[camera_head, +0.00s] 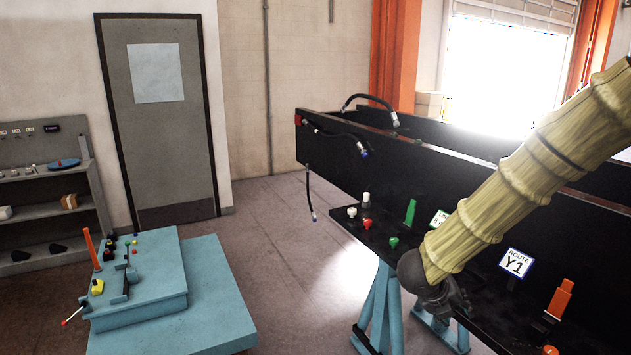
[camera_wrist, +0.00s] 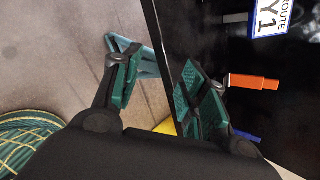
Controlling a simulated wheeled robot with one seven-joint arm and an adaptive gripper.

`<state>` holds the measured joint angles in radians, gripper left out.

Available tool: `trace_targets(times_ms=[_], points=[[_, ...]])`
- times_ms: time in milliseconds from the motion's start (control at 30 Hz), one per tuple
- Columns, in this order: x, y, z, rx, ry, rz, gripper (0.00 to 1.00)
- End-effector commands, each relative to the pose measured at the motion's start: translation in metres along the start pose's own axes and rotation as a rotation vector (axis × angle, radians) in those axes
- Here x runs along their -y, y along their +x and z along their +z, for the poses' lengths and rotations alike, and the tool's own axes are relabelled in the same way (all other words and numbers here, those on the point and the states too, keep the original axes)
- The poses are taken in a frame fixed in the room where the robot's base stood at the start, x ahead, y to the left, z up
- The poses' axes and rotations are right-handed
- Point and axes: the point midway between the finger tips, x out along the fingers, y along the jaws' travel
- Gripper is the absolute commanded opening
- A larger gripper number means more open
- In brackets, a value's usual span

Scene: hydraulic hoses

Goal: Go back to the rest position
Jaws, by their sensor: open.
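My arm, in a yellowish ribbed sleeve, reaches in from the upper right in the head view. Its dark end (camera_head: 440,296) is at the front edge of the black bench (camera_head: 480,262), where the fingers are hard to make out. In the wrist view my gripper (camera_wrist: 160,78) is open, its two green-padded fingers apart with nothing between them. The bench edge and floor show behind the fingers. An orange handle (camera_wrist: 252,82) lies just right of the right finger, and whether they touch is unclear. It also shows in the head view (camera_head: 560,299).
Black hoses (camera_head: 371,98) hang at the bench's far left end. A Route Y1 sign (camera_head: 515,263), a green fitting (camera_head: 410,212) and small coloured knobs stand on the bench. A blue control console (camera_head: 140,285) stands at left. Floor between (camera_head: 285,250) is clear.

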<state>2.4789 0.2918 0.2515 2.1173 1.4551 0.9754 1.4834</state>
Motion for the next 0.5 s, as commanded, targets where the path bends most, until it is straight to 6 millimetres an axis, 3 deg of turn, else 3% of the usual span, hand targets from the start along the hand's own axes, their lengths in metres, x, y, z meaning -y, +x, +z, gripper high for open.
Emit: trace_targets(times_ms=[33,200,367,500], points=[[-0.013,0.017,-0.015,0.01,-0.126,-0.001,0.43],[-0.053,0.06,-0.058,0.066,-0.578,0.01,0.43],[-0.093,0.094,-0.109,0.121,-1.007,0.045,0.43],[-0.128,0.116,-0.162,0.182,-1.38,0.096,0.43]])
